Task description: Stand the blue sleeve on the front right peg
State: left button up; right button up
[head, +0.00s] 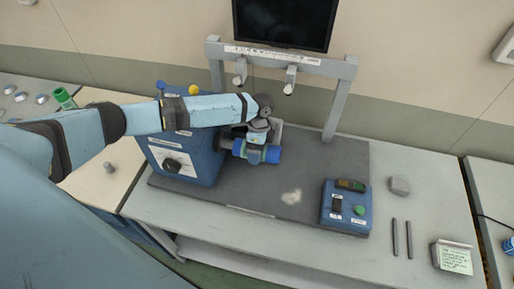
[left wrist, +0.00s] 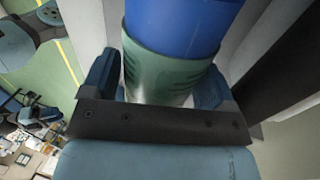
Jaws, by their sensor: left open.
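A blue sleeve (head: 273,154) lies sideways at the right side of the blue rewinder housing (head: 172,166). In the left wrist view a blue cylinder (left wrist: 185,25) with a green band (left wrist: 170,68) fills the space beyond my jaws. My left gripper (head: 257,150) is at the sleeve. It is open, with one finger on each side of the green-banded part in the left wrist view (left wrist: 155,88); I cannot tell if they touch it. I cannot pick out the front right peg for sure. My right gripper is not in view.
A blue control box (head: 346,207) sits on the grey plate's right side. Two dark rods (head: 402,239), a grey block (head: 399,186) and a note pad (head: 453,258) lie at the right. A grey frame (head: 342,100) stands behind. A green sleeve (head: 65,98) and metal discs (head: 20,96) are far left.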

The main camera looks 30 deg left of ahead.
pick_arm(q)
jog(key=shift+s+f, duration=0.1)
jog(key=shift+f, duration=0.3)
jog(key=shift+c, duration=0.4)
jog(key=c, duration=0.7)
jog(key=shift+c, duration=1.3)
jog(key=shift+r+b, duration=0.1)
jog(key=shift+b, duration=0.2)
jog(key=shift+d+r+b, duration=0.1)
jog(key=shift+r+b, duration=0.05)
jog(key=shift+b, duration=0.15)
jog(key=w+d+b, duration=0.4)
jog(key=d, duration=1.2)
jog(key=s+a+r+n+t+h, duration=0.2)
jog(key=s+a+r+n, duration=0.9)
jog(key=a+r+n, duration=0.2)
jog(key=shift+r+n+t+b, duration=0.3)
jog(key=shift+n, duration=0.7)
